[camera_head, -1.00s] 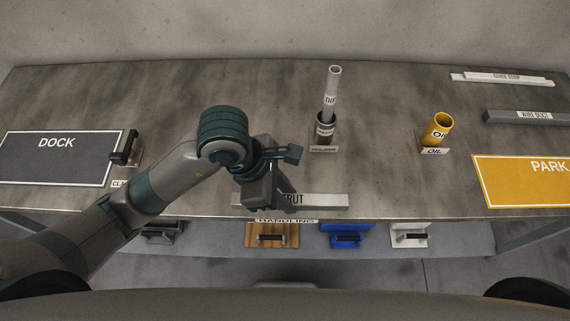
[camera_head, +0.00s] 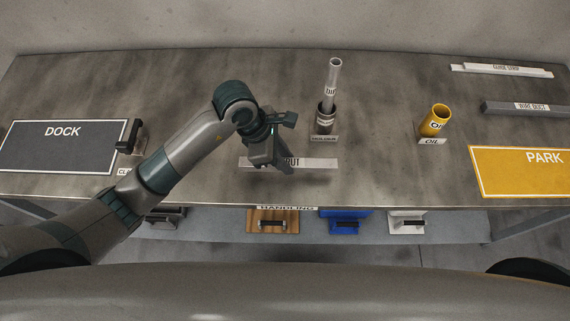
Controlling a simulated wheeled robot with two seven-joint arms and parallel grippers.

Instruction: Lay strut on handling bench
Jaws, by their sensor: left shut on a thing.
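The strut (camera_head: 318,163) is a light grey bar with dark lettering, partly hidden behind my left gripper. My left gripper (camera_head: 283,165) is shut on the strut near its middle. The strut lies level, left to right, over the front part of the handling bench (camera_head: 390,185); I cannot tell whether it touches the top. The bench is a long, stained grey table with a "HANDLING" label on its front edge. My right gripper is not in view.
A dark holder (camera_head: 325,120) with a grey tube (camera_head: 334,78) stands behind the strut. A yellow oil cup (camera_head: 436,121) is to the right. The DOCK mat (camera_head: 62,160) and clamp (camera_head: 130,137) are left, the PARK mat (camera_head: 525,180) right. Coloured handled pieces sit on a lower shelf.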

